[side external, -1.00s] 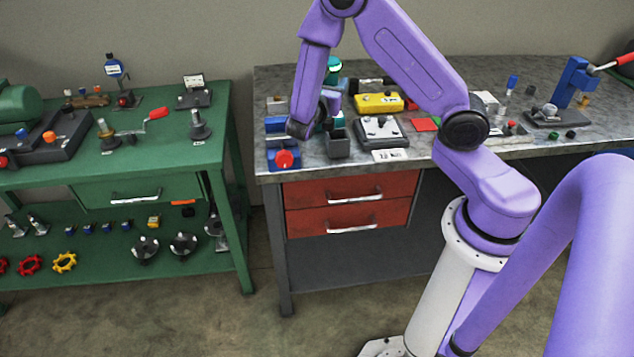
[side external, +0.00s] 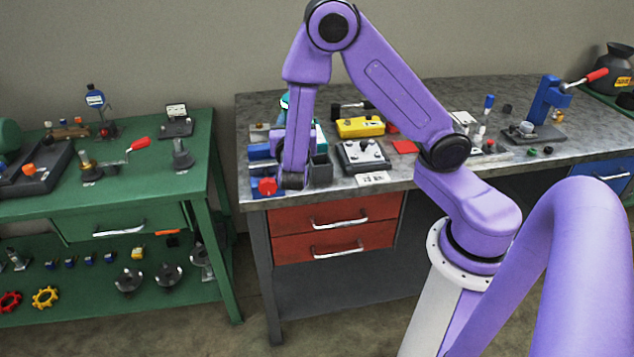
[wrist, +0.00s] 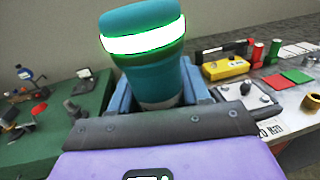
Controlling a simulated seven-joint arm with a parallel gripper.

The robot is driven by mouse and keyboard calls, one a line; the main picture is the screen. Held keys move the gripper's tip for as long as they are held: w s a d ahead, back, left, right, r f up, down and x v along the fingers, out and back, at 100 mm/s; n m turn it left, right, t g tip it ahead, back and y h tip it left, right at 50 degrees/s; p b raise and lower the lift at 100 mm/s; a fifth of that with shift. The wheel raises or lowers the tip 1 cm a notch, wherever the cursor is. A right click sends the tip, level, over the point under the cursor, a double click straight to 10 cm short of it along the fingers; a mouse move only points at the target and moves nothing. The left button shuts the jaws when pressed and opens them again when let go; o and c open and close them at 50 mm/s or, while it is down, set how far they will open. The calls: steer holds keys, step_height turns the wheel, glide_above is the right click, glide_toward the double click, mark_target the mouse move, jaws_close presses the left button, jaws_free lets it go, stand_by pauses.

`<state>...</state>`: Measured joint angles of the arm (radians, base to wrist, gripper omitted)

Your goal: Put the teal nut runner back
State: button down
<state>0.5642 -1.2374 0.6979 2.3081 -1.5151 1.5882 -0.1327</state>
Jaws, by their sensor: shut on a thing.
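The teal nut runner (wrist: 145,65) fills the upper middle of the wrist view. It has a wide teal head with a glowing green band and a narrower body below. My gripper (wrist: 160,98) is shut on that body, with a blue finger on each side. In the side external view only a bit of the teal head (side external: 285,102) shows to the left of my forearm.
A dark grey open box (side external: 321,171) stands by the bench's front left. A blue vise with a red knob (side external: 267,187) is left of it. A grey block with knobs (side external: 362,157) and a yellow box (side external: 360,127) stand to the right. A green bench (side external: 130,190) stands farther left.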

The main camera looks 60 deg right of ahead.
steer(key=d+m+g, duration=0.1)
steer(key=d, duration=1)
step_height(320, 180, down, 10)
steer(key=shift+r+h, duration=0.2)
steer(key=shift+h, duration=0.1)
